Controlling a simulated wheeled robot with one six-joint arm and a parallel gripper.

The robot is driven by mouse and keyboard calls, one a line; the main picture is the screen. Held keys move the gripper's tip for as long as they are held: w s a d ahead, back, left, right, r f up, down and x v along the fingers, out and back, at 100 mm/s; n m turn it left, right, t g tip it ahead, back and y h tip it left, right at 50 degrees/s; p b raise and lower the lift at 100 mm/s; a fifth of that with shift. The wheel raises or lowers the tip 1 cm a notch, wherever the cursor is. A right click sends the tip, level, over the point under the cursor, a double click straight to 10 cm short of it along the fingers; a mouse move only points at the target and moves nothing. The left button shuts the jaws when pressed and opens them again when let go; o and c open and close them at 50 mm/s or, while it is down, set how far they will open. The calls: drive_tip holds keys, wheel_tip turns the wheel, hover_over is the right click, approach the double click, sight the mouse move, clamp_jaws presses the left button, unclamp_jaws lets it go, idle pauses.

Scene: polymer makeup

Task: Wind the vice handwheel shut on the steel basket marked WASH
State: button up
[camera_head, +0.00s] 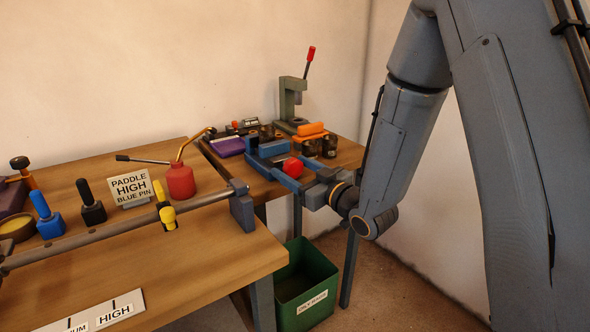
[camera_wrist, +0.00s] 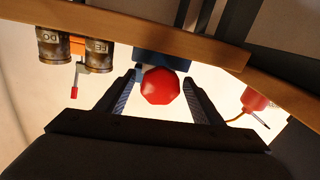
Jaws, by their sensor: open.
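The blue vice (camera_head: 268,152) stands at the front edge of the far table, with its red handwheel (camera_head: 293,167) facing me. The handwheel also shows in the wrist view (camera_wrist: 160,87) as a faceted red knob, with the vice body (camera_wrist: 160,61) behind it. My gripper (camera_head: 298,178) is open, its fingers on either side of the handwheel with a gap at each side in the wrist view. It holds nothing. I cannot make out a basket marked WASH or what is between the vice jaws.
Two dark metal cans (camera_wrist: 100,55) (camera_wrist: 54,46) stand beside the vice near orange blocks (camera_head: 310,130). A green press (camera_head: 290,98) stands behind. The near bench holds a red oil can (camera_head: 180,180) and a long rod (camera_head: 110,232). A green bin (camera_head: 306,285) is below.

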drive_tip(key=c, duration=1)
drive_tip(key=shift+m, duration=0.7)
drive_tip(key=o, duration=1)
drive_tip(key=v, duration=0.7)
drive_tip(key=shift+s+d, duration=0.25)
drive_tip(key=shift+s, duration=0.05)
